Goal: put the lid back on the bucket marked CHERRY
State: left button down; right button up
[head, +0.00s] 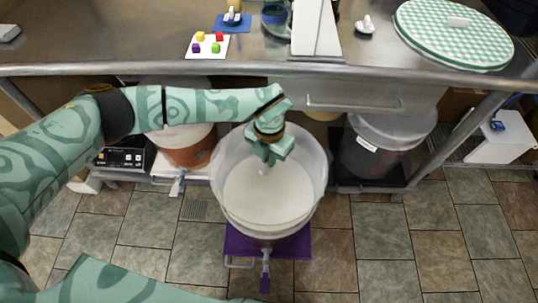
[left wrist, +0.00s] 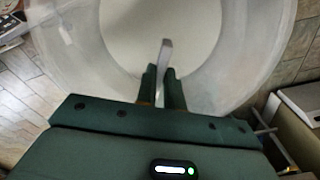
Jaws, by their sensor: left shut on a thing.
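An open translucent bucket (head: 318,185) with pale, creamy contents (head: 265,205) stands in the middle of the head view; no marking on it can be read. My left gripper (head: 268,158) is above its mouth, shut on a thin pale grey piece. That piece (left wrist: 165,52) shows between the fingers in the left wrist view; most of it is hidden, and I cannot tell what it is. A round green-and-white checked disc (head: 440,40) with a pale piece on top lies on the counter at the right; it looks like a lid. My right gripper is not in view.
The steel counter (head: 150,50) crosses the back. An orange-brown bucket (head: 187,150) stands left beside a scale (head: 120,157). A dark bucket (head: 365,165) with an unreadable label stands right. A purple stand (head: 295,250) is under the middle bucket. Tiled floor lies open in front.

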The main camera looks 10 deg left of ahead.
pick_arm(q)
notch_tip(320, 180, down, 4)
jog(key=b, duration=0.3)
jog(key=shift+f, duration=0.9)
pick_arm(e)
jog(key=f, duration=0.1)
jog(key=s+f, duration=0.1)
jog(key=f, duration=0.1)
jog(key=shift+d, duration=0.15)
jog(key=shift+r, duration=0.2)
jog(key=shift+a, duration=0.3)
pick_arm(q)
jog(key=shift+p, duration=0.35)
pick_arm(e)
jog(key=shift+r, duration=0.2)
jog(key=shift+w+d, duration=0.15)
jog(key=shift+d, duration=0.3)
